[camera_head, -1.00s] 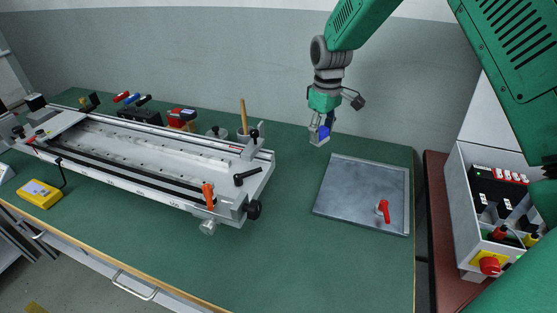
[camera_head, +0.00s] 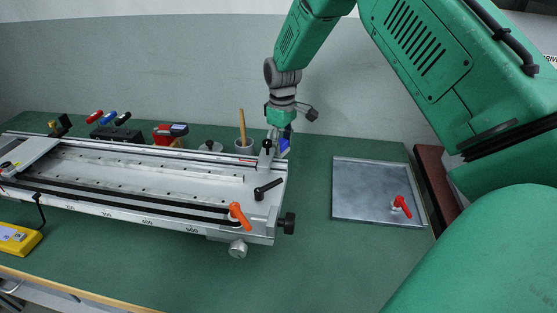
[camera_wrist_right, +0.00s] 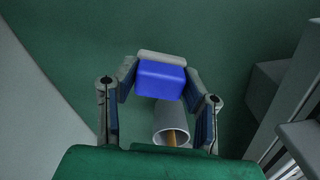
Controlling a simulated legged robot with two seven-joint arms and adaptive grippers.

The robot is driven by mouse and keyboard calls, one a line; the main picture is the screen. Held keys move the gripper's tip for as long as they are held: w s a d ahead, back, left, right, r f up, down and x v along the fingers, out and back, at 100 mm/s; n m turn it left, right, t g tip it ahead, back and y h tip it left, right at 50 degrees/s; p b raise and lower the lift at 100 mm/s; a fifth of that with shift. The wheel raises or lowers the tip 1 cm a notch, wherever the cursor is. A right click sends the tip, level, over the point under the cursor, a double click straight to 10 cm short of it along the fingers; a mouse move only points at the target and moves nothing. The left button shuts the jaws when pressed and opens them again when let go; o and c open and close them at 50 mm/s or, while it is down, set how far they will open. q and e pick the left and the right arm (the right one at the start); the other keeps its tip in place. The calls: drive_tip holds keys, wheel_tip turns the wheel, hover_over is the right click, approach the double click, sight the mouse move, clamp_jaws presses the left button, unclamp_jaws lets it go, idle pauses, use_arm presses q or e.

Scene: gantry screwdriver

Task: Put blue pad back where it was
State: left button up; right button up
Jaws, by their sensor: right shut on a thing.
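The blue pad (camera_wrist_right: 161,80) is a small blue block with a pale grey backing, held between the fingers of my right gripper (camera_wrist_right: 160,88). In the head view the blue pad (camera_head: 284,145) shows just below my right gripper (camera_head: 281,134), in the air near the back right end of the metal gantry rail (camera_head: 150,176). My right gripper is shut on the pad. My left gripper is not in view.
A metal tray (camera_head: 365,205) with a red clamp lever (camera_head: 402,206) lies to the right. The cup (camera_head: 244,146) stands behind the rail's end. An orange lever (camera_head: 240,216) and a black lever (camera_head: 268,189) stick up there. The table between rail and tray is clear.

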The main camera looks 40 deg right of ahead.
sight(280, 157)
drive_tip(key=shift+w+a+f, duration=0.1)
drive_tip(key=shift+a+f, duration=0.25)
drive_tip(key=shift+f, duration=0.3)
wheel_tip(280, 157, down, 2)
drive_tip(key=shift+f+b, duration=0.15)
drive_tip(key=shift+b, duration=0.15)
drive_tip(key=shift+f, duration=0.35)
drive_tip(key=shift+d+f, duration=0.1)
drive_tip(key=shift+d, duration=0.15)
drive_tip(key=o, duration=1)
drive_tip(key=shift+a, duration=0.1)
